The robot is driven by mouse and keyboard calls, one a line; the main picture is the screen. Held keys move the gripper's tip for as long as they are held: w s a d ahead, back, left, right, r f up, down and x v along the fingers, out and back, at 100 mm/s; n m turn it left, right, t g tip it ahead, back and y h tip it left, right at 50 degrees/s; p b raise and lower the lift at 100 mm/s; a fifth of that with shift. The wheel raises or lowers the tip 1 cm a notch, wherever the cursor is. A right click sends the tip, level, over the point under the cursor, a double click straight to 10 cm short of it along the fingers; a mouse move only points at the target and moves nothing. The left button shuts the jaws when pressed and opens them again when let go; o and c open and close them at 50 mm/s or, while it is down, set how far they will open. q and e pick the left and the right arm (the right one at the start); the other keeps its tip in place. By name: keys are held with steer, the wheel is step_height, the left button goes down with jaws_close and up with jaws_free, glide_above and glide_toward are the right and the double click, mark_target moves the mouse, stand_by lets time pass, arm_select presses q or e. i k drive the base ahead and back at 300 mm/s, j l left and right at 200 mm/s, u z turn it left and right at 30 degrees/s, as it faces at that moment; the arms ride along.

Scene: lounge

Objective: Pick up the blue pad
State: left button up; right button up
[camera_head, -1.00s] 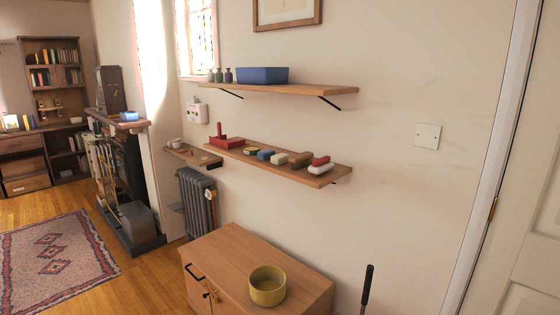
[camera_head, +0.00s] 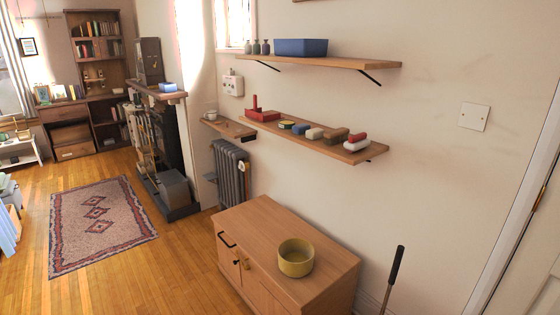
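A small blue pad (camera_head: 301,129) lies on the lower wall shelf (camera_head: 368,156), in a row of small blocks. To its left is a dark, yellowish-green round item (camera_head: 286,124); to its right is a pale cream block (camera_head: 314,133). Neither of my grippers shows in the head view.
Farther right on that shelf are a brown block (camera_head: 335,135), a red one (camera_head: 357,137) and a whitish one (camera_head: 356,145); a red tray (camera_head: 263,116) stands left. An upper shelf (camera_head: 350,64) holds a blue box (camera_head: 301,47). Below, a cabinet (camera_head: 262,222) bears a yellow bowl (camera_head: 296,259).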

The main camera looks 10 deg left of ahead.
mark_target(300, 128)
steer(key=i+j+z, duration=0.1)
steer(key=z, duration=0.3)
steer(key=j+z, duration=0.1)
steer(key=z, duration=0.3)
steer(key=i+j+z, duration=0.1)
steer(key=z, duration=0.3)
steer(key=i+j+z, duration=0.1)
steer(key=j+z, duration=0.45)
steer(key=j, duration=0.3)
steer(key=j+z, duration=0.3)
steer(key=j, duration=2.25)
